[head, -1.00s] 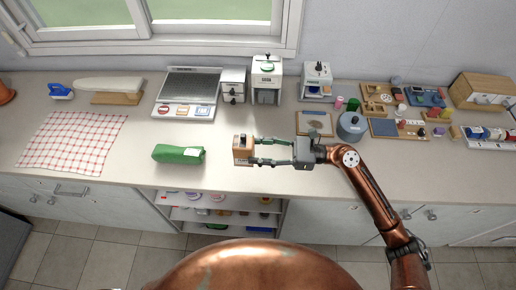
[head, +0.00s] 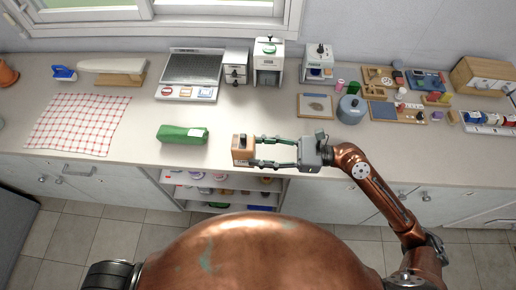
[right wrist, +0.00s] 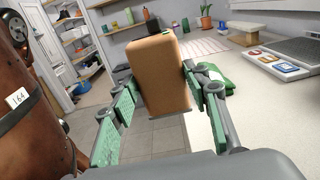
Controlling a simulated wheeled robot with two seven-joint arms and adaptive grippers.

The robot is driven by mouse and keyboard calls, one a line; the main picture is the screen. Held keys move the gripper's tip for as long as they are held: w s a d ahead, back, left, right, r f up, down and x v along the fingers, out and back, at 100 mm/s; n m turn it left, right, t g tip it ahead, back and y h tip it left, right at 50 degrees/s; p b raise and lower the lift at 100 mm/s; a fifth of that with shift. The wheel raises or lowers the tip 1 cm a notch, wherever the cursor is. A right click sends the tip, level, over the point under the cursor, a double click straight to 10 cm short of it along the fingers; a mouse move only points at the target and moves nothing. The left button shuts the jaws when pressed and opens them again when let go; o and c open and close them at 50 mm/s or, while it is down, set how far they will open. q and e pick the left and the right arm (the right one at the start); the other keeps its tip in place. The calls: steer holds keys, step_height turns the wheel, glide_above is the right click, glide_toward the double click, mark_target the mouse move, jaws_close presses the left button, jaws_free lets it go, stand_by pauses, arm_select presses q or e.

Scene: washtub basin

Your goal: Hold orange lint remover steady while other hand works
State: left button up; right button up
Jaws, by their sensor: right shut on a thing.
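The orange lint remover (head: 242,151) is a brownish-orange block with a dark patch on its top. My right gripper (head: 255,151) is shut on it, one finger on each side. The block is near the counter's front edge. In the right wrist view the lint remover (right wrist: 163,80) stands nearly upright, slightly tilted, between the two green-padded fingers. Whether its base touches the counter cannot be told. My left gripper is not in view.
A green bundle (head: 183,134) lies on the counter left of the lint remover. A checked cloth (head: 78,123) lies farther left. A scale-like device (head: 190,75) and white machines (head: 268,62) stand at the back. Open shelves (head: 220,190) are below the counter.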

steer(key=shift+w+a+f, duration=0.15)
steer(key=shift+w+f, duration=1.7)
steer(key=shift+w, duration=0.35)
steer(key=shift+w+a+f, duration=0.1)
steer(key=shift+w+f, duration=1.7)
steer(key=shift+w, duration=0.45)
steer(key=shift+w+a+f, duration=0.15)
steer(key=shift+w+f, duration=1.7)
steer(key=shift+w, duration=0.35)
steer(key=shift+w+f, duration=0.35)
steer(key=shift+w, duration=0.05)
steer(key=shift+f, duration=0.2)
steer(key=shift+f, duration=0.35)
steer(key=shift+f, duration=0.1)
